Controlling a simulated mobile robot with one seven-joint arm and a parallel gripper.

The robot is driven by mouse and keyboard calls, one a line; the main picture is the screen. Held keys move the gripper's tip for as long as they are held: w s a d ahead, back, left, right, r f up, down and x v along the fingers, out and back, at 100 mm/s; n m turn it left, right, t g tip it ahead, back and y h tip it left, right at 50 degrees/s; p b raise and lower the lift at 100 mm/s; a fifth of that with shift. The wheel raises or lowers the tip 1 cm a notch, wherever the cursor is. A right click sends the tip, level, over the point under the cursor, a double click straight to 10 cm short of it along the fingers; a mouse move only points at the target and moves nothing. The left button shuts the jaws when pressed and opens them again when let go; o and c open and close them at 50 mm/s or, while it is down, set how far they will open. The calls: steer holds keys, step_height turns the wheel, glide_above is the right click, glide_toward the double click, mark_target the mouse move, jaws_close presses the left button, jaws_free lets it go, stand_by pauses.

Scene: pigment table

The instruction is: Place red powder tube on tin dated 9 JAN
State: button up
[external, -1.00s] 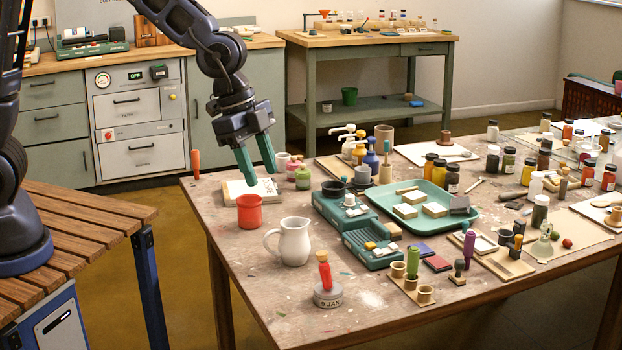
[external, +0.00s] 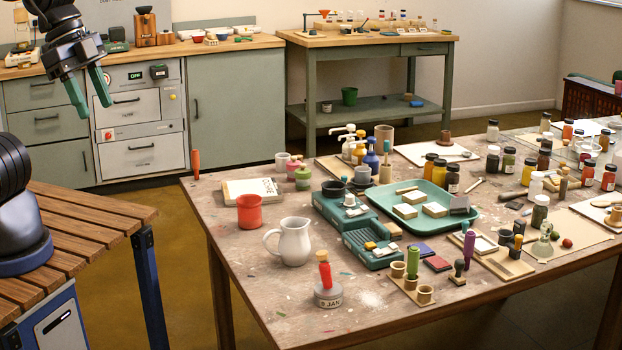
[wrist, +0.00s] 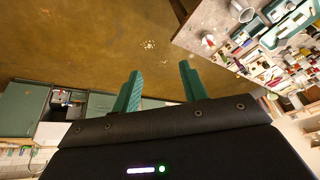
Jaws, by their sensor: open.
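The red powder tube (external: 325,272) with a cork-coloured top stands upright on the round grey tin marked 9 JAN (external: 328,296), near the front edge of the table in the external view. My gripper (external: 90,92) is open and empty at the upper left, well away from the table and in front of the drawer cabinets. In the wrist view my gripper (wrist: 160,82) shows its two green fingers apart with only floor between them.
A white jug (external: 292,243) and a red cup (external: 250,212) stand behind the tin. A green tube (external: 413,262) stands in a holder to its right. A green tray (external: 460,205) and several jars crowd the table further back.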

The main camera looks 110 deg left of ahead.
steer(key=s+d, duration=0.1)
steer(key=s, duration=0.6)
steer(key=shift+s+d+n+h, duration=0.2)
steer(key=shift+n+h, duration=0.1)
